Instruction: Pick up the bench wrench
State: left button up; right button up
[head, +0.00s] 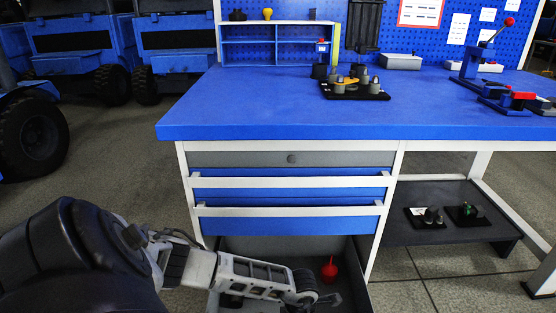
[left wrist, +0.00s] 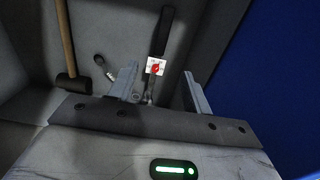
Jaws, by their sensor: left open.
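My left gripper (head: 318,297) reaches down into the open bottom drawer (head: 362,272) of the workbench. In the left wrist view the left gripper (left wrist: 159,74) is open, one finger on each side. A slim grey tool (left wrist: 150,92) shows between the fingers, below a small white tag with a red mark. A dark handle-like bar (left wrist: 164,30) lies in line beyond it. I cannot tell for certain which of these is the bench wrench, or whether they are one piece. Nothing is visibly gripped. In the head view the arm hides much of the drawer.
A mallet (left wrist: 70,82) with a wooden handle lies at the left in the wrist view. A red spouted bulb (head: 329,270) stands in the drawer. The blue benchtop (head: 260,105) has a black tray (head: 345,94) of grey parts.

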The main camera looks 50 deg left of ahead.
pick_arm(q)
notch_tip(320, 180, down, 12)
jog(key=b, duration=0.6)
jog(key=shift+r, duration=0.25)
jog(key=shift+d+f+b, duration=0.1)
jog(key=shift+f+b, duration=0.25)
jog(key=shift+f, duration=0.3)
notch_tip(320, 180, down, 5)
jog(key=b, duration=0.3)
jog(key=shift+d+r, duration=0.15)
jog(key=shift+r, duration=0.05)
grip_shut()
pick_arm(e)
notch_tip(320, 180, up, 8)
jog(key=w+n+t+y, duration=0.2)
jog(key=n+t+y, duration=0.1)
jog(key=t+y, duration=0.2)
jog(key=shift+w+a+n+t, duration=0.3)
jog(key=shift+a+n+t, duration=0.05)
jog(key=shift+n+t, duration=0.05)
